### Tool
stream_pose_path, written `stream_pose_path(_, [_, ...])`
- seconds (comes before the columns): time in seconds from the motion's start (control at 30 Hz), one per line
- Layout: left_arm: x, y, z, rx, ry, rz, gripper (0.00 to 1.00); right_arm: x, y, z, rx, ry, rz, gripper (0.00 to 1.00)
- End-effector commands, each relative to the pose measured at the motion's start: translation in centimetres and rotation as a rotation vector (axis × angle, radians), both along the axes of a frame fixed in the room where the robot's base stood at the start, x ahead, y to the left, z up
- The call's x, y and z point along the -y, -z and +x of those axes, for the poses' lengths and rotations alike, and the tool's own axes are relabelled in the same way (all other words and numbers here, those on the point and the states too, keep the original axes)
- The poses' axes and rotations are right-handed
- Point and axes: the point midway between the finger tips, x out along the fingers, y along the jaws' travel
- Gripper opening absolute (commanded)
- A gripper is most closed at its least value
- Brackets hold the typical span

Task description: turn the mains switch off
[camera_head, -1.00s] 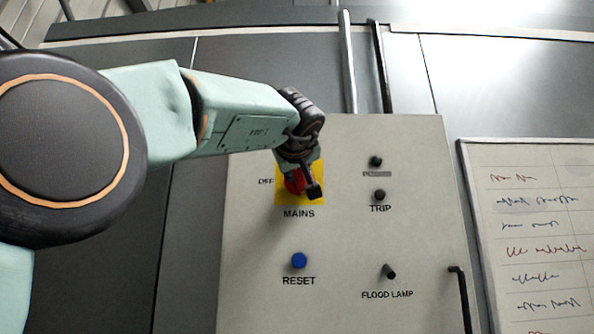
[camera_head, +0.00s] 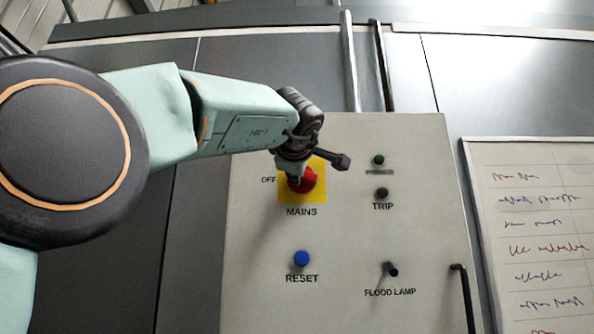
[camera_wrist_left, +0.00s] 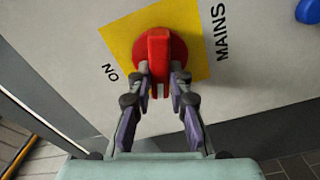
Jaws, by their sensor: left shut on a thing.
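The red mains switch (camera_head: 309,183) sits on a yellow plate (camera_head: 318,198) on the grey panel, with OFF to its left and MAINS below. In the left wrist view, the red handle (camera_wrist_left: 159,48) stands nearly upright in the picture. It lies roughly across the panel, in line with the OFF side; the ON label is off to the left there. My left gripper (camera_head: 296,180) is shut on the handle, one finger (camera_wrist_left: 159,84) on each side. It hides part of the switch in the head view. My right gripper is not in view.
A black handle (camera_head: 462,298) is at lower right. A whiteboard (camera_head: 535,240) hangs to the right.

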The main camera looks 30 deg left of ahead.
Motion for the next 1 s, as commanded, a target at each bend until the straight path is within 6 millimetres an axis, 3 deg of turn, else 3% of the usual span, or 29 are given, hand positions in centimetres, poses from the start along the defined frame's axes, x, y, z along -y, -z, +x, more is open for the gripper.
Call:
stream_pose_path(0.43, [0.01,0.26,0.09,0.147,0.002,-0.239,0.0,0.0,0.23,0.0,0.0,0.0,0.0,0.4])
stream_pose_path(1.0, [0.03,0.1,0.01,0.187,0.004,-0.297,0.0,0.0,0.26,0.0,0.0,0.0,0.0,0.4])
